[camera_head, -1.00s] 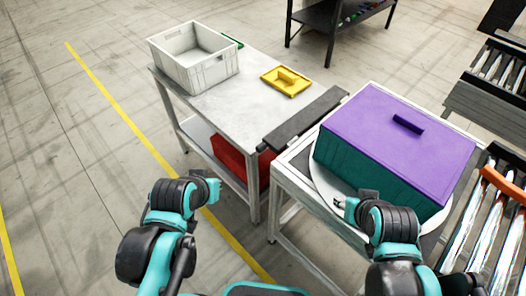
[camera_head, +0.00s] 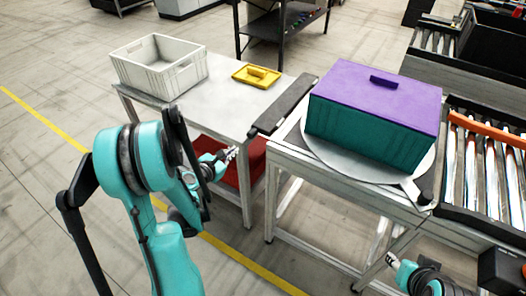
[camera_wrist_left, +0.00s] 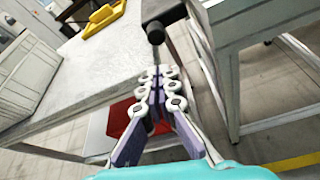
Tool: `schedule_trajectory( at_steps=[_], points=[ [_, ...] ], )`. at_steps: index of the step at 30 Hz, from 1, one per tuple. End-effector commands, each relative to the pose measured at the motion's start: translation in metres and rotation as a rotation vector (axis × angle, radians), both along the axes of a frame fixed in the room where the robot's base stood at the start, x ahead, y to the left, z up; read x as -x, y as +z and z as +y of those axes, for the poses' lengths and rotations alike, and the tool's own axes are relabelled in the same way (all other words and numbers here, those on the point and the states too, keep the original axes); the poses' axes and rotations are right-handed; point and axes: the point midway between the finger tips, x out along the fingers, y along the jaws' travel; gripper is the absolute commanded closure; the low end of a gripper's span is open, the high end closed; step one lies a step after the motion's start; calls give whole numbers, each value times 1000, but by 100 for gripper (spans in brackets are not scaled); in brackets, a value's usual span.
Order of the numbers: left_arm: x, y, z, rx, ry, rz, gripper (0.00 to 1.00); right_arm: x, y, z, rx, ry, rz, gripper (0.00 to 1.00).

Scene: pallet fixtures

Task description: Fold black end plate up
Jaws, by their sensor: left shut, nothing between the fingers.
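The black end plate (camera_head: 284,105) is a long dark bar lying flat at the left edge of the right-hand table, beside the grey table. In the left wrist view a dark rounded end of it (camera_wrist_left: 155,33) shows just beyond my fingers. My left gripper (camera_head: 231,154) is shut and empty, in front of the grey table, below and left of the plate's near end; it also shows in the left wrist view (camera_wrist_left: 160,75). It appears apart from the plate. My right gripper (camera_head: 391,260) is low at the right, below the turntable; its fingers are too small to judge.
A teal box with a purple lid (camera_head: 375,95) stands on a round turntable (camera_head: 335,155). The grey table (camera_head: 225,105) bears a white crate (camera_head: 160,65) and a yellow part (camera_head: 257,75). A red bin (camera_head: 257,160) sits below. A roller conveyor (camera_head: 485,165) is at right.

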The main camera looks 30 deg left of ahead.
Motion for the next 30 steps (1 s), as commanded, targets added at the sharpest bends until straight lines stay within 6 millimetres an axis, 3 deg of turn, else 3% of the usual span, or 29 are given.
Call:
schedule_trajectory(
  at_steps=[5, 12, 19, 30],
  points=[
    [-8, -6, 7, 48, 27, -15, 100, 0, 1, 0, 0, 0, 0, 59],
    [-48, -20, 5, 44, 21, -14, 100, 0, 2, 0, 0, 0, 0, 59],
    [-81, -33, 5, 42, 23, -13, 100, 0, -11, 0, 0, 0, 0, 59],
    [-94, -35, 5, 42, 24, -12, 100, 0, -13, 0, 0, 0, 0, 59]
  ],
)
